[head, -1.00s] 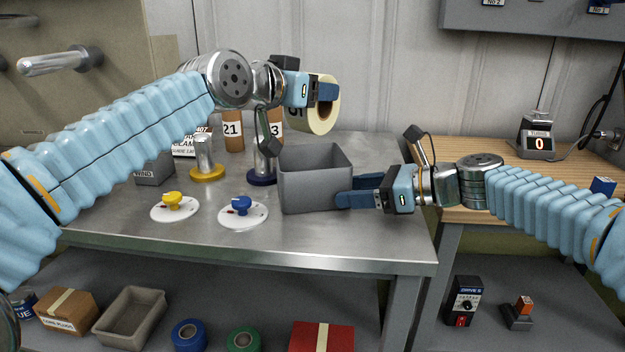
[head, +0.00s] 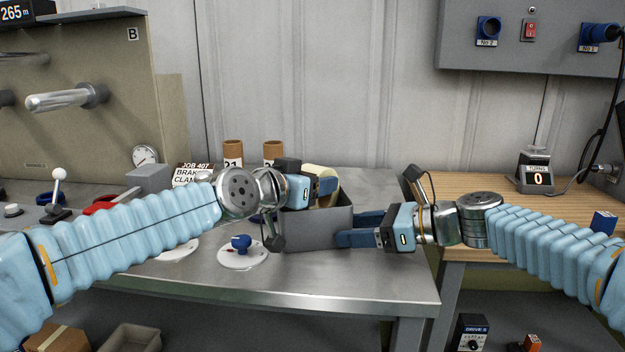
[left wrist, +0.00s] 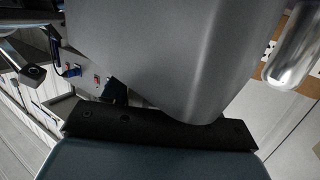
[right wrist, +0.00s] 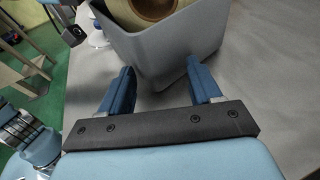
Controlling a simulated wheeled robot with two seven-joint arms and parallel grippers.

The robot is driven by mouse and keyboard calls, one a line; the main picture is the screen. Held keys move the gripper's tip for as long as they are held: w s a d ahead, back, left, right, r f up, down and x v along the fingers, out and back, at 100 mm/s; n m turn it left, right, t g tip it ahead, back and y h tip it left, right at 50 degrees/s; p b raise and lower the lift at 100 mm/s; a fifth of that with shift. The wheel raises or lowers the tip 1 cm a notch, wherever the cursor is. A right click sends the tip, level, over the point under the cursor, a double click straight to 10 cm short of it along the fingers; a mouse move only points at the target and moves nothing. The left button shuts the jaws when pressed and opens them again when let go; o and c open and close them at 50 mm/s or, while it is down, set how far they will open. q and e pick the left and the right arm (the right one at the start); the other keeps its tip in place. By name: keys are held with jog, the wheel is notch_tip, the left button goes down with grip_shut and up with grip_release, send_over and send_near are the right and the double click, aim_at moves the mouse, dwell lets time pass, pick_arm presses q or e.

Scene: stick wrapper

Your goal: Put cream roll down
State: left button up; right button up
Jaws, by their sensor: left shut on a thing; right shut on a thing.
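The cream roll (head: 318,171) is partly hidden behind my left gripper and the grey bin's wall. My left gripper (head: 328,186) is shut on the roll at the bin's mouth. The open-topped grey bin (head: 315,234) stands on the metal bench. My right gripper (head: 350,232) is shut on the bin at its right side. In the right wrist view the roll (right wrist: 150,8) shows within the bin's mouth (right wrist: 180,48), with my right fingers (right wrist: 162,88) at the bin's corner. Whether the roll touches the bin's floor is hidden.
Two brown cores (head: 233,150) and a job sign stand behind the bin. A blue-knobbed dial (head: 241,246) sits left of it. The metal bench's front (head: 330,290) is clear.

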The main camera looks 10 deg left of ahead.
pick_arm(q)
jog(key=shift+f, duration=0.35)
pick_arm(e)
jog(key=shift+a, duration=0.1)
pick_arm(q)
jog(key=o, duration=1.2)
jog(key=shift+o, duration=0.2)
jog(key=shift+r, duration=0.25)
jog(key=v, duration=1.2)
jog(key=shift+r, duration=0.35)
